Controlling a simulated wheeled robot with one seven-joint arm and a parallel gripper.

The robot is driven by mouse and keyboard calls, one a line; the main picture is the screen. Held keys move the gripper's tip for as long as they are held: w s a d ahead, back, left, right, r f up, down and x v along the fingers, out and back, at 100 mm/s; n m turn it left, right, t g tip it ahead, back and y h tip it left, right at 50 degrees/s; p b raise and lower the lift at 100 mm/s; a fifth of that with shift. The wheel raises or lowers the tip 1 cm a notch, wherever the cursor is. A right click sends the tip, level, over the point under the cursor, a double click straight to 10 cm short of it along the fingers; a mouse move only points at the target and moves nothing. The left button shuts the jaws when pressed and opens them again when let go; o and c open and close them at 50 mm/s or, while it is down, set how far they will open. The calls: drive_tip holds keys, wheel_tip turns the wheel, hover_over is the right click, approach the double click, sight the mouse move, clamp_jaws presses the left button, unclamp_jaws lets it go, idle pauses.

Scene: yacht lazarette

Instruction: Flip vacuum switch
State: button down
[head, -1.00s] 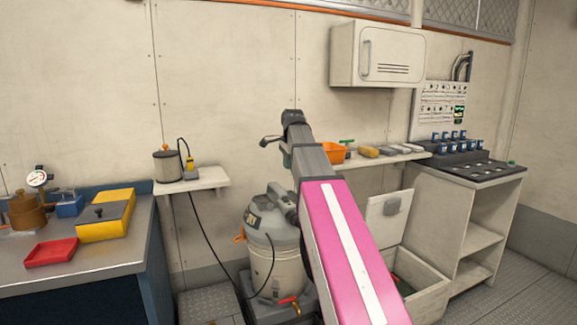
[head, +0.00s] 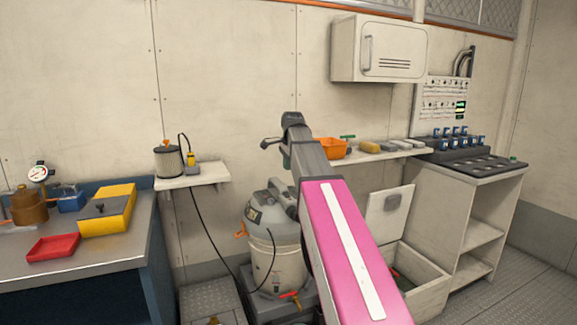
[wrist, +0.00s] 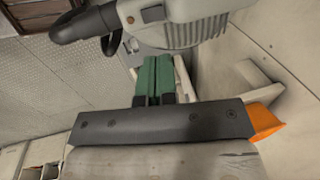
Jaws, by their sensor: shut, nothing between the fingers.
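In the wrist view my green fingers (wrist: 154,80) are together and empty. A grey finned body with a black curved part, which looks like the vacuum head (wrist: 195,22), lies beyond the fingertips. No contact is clear.
A wall shelf (head: 205,179) with a canister is left of the vacuum. A longer shelf with an orange bin (head: 332,149) is right, close to my arm. An open white chest (head: 425,290) and a white cabinet (head: 440,205) stand further right. A workbench (head: 120,250) is left.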

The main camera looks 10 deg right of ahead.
sight(287, 194)
drive_tip(key=x, duration=1.1)
drive_tip(key=shift+w+a+f, duration=0.1)
drive_tip(key=shift+w+f, duration=0.05)
drive_tip(key=shift+f, duration=0.05)
idle(0.4)
drive_tip(key=shift+s+r, duration=0.15)
drive_tip(key=shift+s, duration=0.7)
drive_tip(key=shift+r, duration=0.1)
